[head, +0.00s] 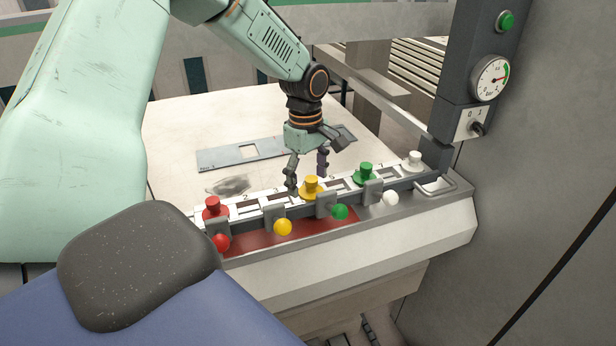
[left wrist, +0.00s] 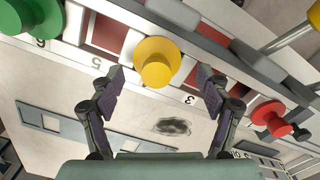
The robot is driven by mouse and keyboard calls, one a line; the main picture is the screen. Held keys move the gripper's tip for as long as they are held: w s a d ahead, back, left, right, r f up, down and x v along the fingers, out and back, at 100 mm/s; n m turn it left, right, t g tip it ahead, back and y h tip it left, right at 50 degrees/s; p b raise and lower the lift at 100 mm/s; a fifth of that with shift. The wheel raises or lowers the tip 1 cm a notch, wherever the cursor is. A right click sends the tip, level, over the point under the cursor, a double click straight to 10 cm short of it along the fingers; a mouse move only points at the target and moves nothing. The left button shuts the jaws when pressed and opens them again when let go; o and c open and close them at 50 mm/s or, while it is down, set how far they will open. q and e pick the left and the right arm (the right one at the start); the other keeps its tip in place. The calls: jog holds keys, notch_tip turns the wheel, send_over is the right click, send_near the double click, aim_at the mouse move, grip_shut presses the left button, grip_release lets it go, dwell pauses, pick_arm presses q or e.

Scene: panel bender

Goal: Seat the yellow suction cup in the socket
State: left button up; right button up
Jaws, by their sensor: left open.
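The yellow suction cup (head: 311,187) stands on the white numbered rail (head: 243,206), between the red and green cups. In the left wrist view the yellow cup (left wrist: 157,62) shows its round top and wider flange, between the numbers 5 and 3. My left gripper (head: 307,178) is open above the rail, just behind the cup. In the left wrist view its fingertips (left wrist: 160,75) are on either side of the cup, with gaps showing. Reddish-brown recesses show in the rail, one beside the cup (left wrist: 108,32); which is the socket I cannot tell. My right gripper is not in view.
Red (head: 212,207), green (head: 366,173) and white (head: 414,160) cups stand along the same rail. Levers with coloured balls, one yellow (head: 283,227), project in front. A flat metal plate (head: 225,155) lies on the pale table behind. A dark post (head: 480,60) with gauge rises at right.

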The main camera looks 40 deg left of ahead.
pick_arm(q)
jog(key=shift+w+r, duration=0.1)
jog(key=shift+r, duration=0.35)
notch_tip(320, 180, up, 11)
jog(key=shift+a, duration=0.3)
